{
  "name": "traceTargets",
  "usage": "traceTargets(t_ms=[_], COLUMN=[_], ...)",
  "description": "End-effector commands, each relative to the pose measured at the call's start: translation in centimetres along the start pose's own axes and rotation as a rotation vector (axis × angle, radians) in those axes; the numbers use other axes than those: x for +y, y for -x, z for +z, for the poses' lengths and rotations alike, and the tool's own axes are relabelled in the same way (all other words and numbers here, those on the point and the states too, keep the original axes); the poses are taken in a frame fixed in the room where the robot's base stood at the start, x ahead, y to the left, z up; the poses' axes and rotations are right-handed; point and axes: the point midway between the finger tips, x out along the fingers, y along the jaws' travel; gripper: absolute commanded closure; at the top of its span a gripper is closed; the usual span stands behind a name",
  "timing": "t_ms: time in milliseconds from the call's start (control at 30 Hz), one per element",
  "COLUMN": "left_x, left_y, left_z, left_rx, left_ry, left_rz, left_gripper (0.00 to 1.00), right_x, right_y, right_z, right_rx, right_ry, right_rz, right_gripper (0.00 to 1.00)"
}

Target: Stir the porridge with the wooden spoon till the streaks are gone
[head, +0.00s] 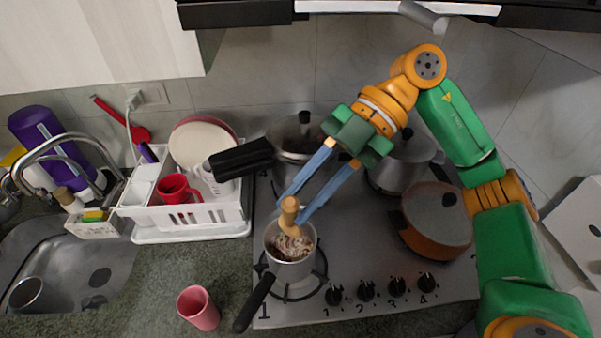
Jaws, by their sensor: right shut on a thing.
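A small saucepan (289,268) with a black handle stands on the front left burner of the stove. Porridge (290,246) in it looks pale with brown streaks. The wooden spoon (289,214) stands roughly upright at the pan, its top end above the rim and its lower end hidden. My right gripper (290,209) comes down from the upper right and is shut on the spoon, over the saucepan. My left gripper is not in view.
Lidded pots stand at the back (300,140) and right (437,222) of the stove. A white dish rack (225,213) with a red mug (177,188) is at left. A pink cup (198,308) stands on the counter near the pan's handle.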

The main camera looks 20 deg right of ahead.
Motion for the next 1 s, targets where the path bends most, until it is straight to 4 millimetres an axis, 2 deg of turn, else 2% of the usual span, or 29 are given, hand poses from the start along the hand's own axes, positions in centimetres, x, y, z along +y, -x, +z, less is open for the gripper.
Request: traceTargets(t_ms=[233,400,1000], left_x=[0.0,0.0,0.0], left_y=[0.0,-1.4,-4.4], left_z=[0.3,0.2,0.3], left_rx=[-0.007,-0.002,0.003], left_ry=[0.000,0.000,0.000], left_rz=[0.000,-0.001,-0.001], left_gripper=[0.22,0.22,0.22], right_x=[-2.8,-2.8,-2.7], right_y=[-2.2,-3.4,-6.4], right_z=[-0.7,1.6,9.1], right_rx=[-0.001,0.002,0.002], right_ry=[-0.001,-0.002,-0.001], right_rz=[-0.003,-0.002,-0.001], right_gripper=[1.00,1.00,1.00])
